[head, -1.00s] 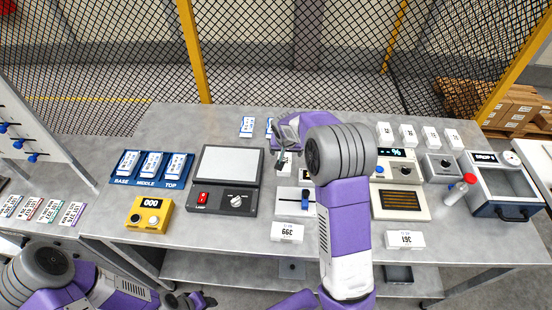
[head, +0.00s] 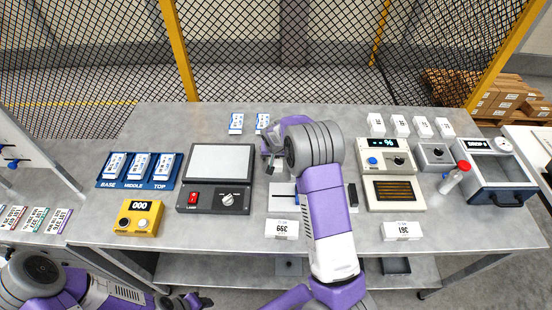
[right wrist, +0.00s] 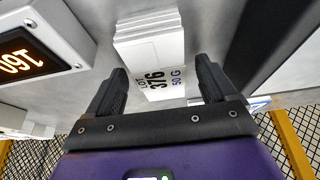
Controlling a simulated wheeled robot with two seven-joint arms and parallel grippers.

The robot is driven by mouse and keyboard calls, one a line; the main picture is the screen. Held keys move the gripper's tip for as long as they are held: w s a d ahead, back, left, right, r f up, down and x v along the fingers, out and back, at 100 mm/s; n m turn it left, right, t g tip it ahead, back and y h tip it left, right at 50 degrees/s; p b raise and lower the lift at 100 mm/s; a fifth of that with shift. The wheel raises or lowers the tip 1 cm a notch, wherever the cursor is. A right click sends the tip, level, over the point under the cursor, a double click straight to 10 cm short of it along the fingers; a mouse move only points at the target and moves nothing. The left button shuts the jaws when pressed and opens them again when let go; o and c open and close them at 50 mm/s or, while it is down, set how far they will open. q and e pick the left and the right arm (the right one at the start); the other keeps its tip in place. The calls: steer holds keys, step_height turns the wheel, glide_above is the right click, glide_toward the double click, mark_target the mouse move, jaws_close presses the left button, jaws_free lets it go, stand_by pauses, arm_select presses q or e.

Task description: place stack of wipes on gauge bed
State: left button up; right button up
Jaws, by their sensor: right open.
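The stack of wipes is a white layered block (right wrist: 150,40) with a label reading "LOT 376 50 G" in the right wrist view. My right gripper (right wrist: 162,68) is open, with a finger on either side of the stack's labelled end and visible gaps at both sides. In the head view my right gripper (head: 268,163) hangs over the middle of the bench, and my arm hides most of what is below it. A pale plate (head: 281,203), perhaps the gauge bed, is partly covered by my forearm. My left gripper (head: 188,301) is low at the bottom edge, away from the bench items.
A lamp panel (head: 222,162) and a yellow counter box (head: 139,218) stand to the left. A box with a lit display (right wrist: 38,45) is close beside the stack.

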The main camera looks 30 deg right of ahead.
steer(key=shift+f+b, duration=0.2)
steer(key=shift+b, duration=0.15)
stand_by(0.3)
steer(key=shift+r, duration=0.1)
steer(key=c, duration=1.2)
